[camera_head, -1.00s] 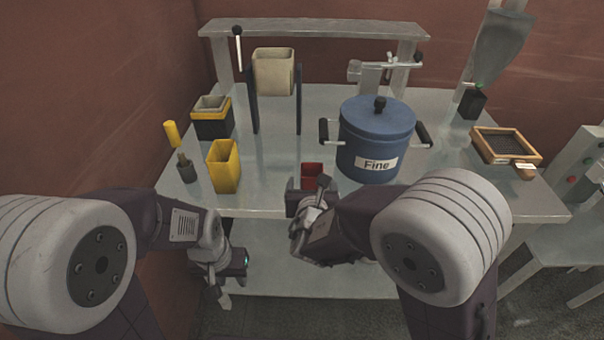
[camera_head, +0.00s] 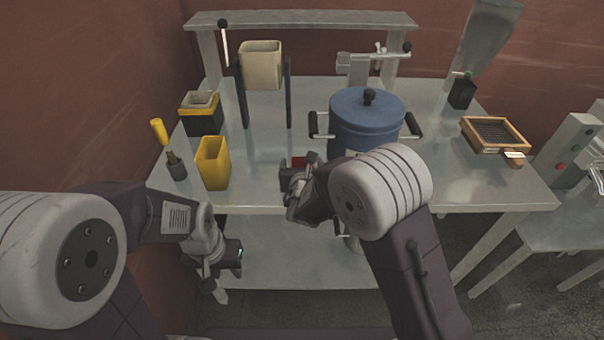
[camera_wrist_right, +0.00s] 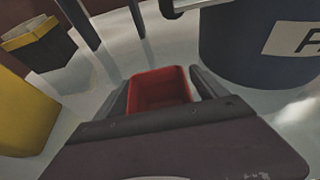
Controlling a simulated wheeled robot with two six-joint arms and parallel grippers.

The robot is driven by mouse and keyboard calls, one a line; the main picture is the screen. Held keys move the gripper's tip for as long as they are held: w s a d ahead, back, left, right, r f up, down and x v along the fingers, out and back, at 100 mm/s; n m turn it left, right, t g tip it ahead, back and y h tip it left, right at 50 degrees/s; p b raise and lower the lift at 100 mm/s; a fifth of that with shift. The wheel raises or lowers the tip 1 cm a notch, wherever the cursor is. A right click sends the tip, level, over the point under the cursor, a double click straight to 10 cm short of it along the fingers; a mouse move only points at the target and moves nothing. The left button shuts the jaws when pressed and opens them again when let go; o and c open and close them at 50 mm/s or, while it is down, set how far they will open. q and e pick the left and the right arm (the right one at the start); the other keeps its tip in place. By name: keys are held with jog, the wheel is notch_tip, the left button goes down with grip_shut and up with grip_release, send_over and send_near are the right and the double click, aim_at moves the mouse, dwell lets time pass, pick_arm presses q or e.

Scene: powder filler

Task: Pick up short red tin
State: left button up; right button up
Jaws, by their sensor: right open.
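The short red tin (camera_head: 299,161) stands near the front of the table, mostly hidden behind my right gripper (camera_head: 296,172) in the head view. In the right wrist view the tin (camera_wrist_right: 158,88) is an open-topped red box. There my right gripper (camera_wrist_right: 160,98) is open, with one finger on each side of the tin. Whether the fingers touch it cannot be told. My left gripper (camera_head: 230,258) hangs below the table's front edge, and its jaws are too small and dark to read.
A blue lidded pot (camera_head: 367,112) stands just right of the tin. A yellow tin (camera_head: 212,164) stands to its left, with a black and yellow container (camera_head: 202,118) behind. A wooden-framed sieve (camera_head: 495,135) lies at the right.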

jog(key=shift+c, duration=0.3)
jog(key=shift+s, duration=0.1)
jog(key=c, duration=1.5)
jog(key=shift+o, duration=0.2)
jog(key=shift+r, duration=0.15)
jog(key=shift+r, duration=0.3)
jog(key=r, duration=0.3)
jog(key=shift+d+r, duration=0.3)
jog(key=shift+r, duration=0.1)
jog(key=s+d+r, duration=0.1)
jog(key=d+r, duration=0.1)
jog(key=d, duration=0.1)
jog(key=s+d+r+b, duration=0.1)
jog(key=s+d+r, duration=0.1)
jog(key=d, duration=0.1)
jog(key=s+d+r, duration=0.1)
jog(key=d+r, duration=0.1)
jog(key=d, duration=0.2)
jog(key=shift+s+d+r, duration=0.1)
jog(key=shift+s+r, duration=0.1)
jog(key=shift+s, duration=0.1)
